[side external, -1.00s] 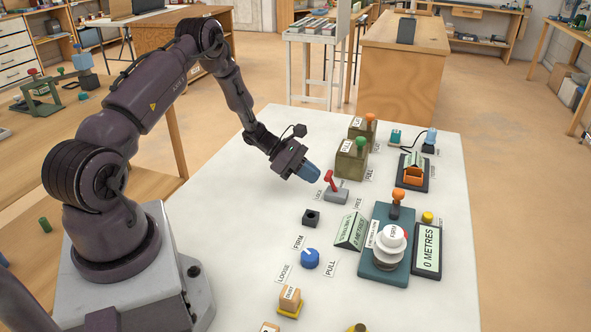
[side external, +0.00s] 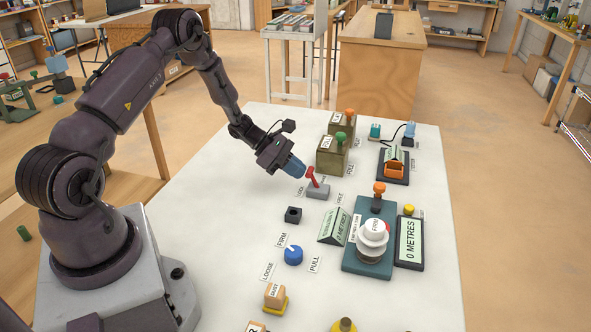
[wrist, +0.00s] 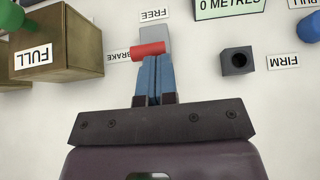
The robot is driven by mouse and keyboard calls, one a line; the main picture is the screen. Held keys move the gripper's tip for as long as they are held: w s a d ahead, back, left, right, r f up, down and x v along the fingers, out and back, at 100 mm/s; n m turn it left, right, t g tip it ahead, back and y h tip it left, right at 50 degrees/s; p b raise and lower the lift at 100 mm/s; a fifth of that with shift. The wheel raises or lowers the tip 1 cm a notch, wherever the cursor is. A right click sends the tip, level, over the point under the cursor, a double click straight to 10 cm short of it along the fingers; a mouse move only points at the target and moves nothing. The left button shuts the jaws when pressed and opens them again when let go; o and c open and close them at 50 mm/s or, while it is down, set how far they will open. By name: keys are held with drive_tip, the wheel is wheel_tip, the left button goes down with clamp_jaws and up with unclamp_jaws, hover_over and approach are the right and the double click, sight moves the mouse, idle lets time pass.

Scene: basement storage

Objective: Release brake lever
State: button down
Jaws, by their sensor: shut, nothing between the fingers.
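The brake lever has a red handle (side external: 311,176) on a small grey base (side external: 318,192) on the white table. The handle leans left in the side view, away from the FREE label. My gripper (side external: 303,172) is shut and empty, its blue fingertips at the top of the handle on its left side. In the wrist view the closed fingertips (wrist: 152,58) are right at the red handle (wrist: 148,49), touching or almost touching it. The FREE label (wrist: 155,13) lies beyond the grey base (wrist: 156,37); a BRAKE label is partly hidden by the handle.
A black square socket (side external: 293,215) and a blue knob (side external: 293,255) are in front. A teal base (side external: 352,263) with a white button and a metre display (side external: 409,243) stand to the right.

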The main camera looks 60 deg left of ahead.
sight(309, 172)
drive_tip(key=shift+w+d+r+g+y, duration=0.2)
drive_tip(key=shift+r+g+y, duration=0.05)
drive_tip(key=shift+g+y, duration=0.15)
drive_tip(key=shift+w+d+r+g+y, duration=0.45)
drive_tip(key=shift+w+d+g+y, duration=0.15)
drive_tip(key=shift+g+y, duration=0.1)
drive_tip(key=w+d+g+y, duration=0.1)
drive_tip(key=g+y, duration=0.1)
drive_tip(key=shift+w+d+r+g+y, duration=0.35)
drive_tip(key=shift+d+g+y, duration=0.05)
drive_tip(key=shift+w+d, duration=0.6)
drive_tip(key=shift+w, duration=0.05)
drive_tip(key=s+a+r, duration=0.2)
drive_tip(key=r, duration=0.1)
drive_tip(key=shift+s+a+r, duration=0.1)
drive_tip(key=shift+a+r, duration=0.05)
drive_tip(key=shift+a, duration=0.05)
wheel_tip(309, 172, up, 9)
drive_tip(key=shift+s+a, duration=0.35)
drive_tip(key=shift+s, duration=0.1)
